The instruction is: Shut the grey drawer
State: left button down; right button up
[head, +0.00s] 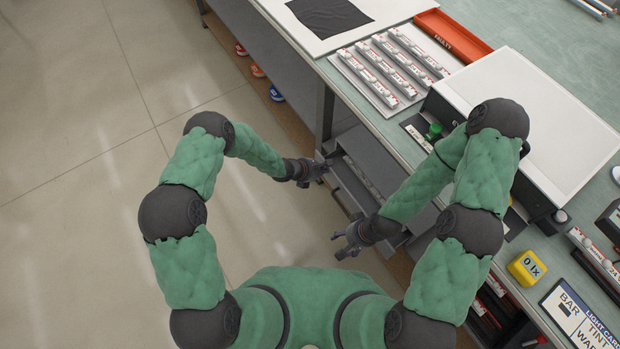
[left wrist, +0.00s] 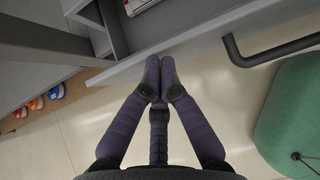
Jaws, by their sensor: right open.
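The grey drawer (head: 350,190) is pulled out from under the bench, between my two grippers. In the left wrist view its front panel (left wrist: 215,48) runs slantwise across the top, with a dark bar handle (left wrist: 275,53) on its outer face. Part of its inside shows behind the panel. My left gripper (head: 322,168) is at the drawer's far left end. Its fingertips (left wrist: 160,62) are together, with nothing seen between them, right at the outer side of the panel; contact is unclear. My right gripper (head: 342,244) is open and empty, in front of the drawer's near end.
The bench top (head: 410,150) above the drawer carries a white tray of labelled strips (head: 375,80), an orange tray (head: 452,36) and a large white-topped box (head: 545,110). A yellow block (head: 527,267) sits at the right. The floor (head: 90,140) to the left is clear.

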pick_arm(q)
jog(key=w+d+b, duration=0.2)
jog(key=w+d, duration=0.3)
jog(key=d, duration=0.2)
jog(key=shift+w+d, duration=0.15)
dwell(0.3)
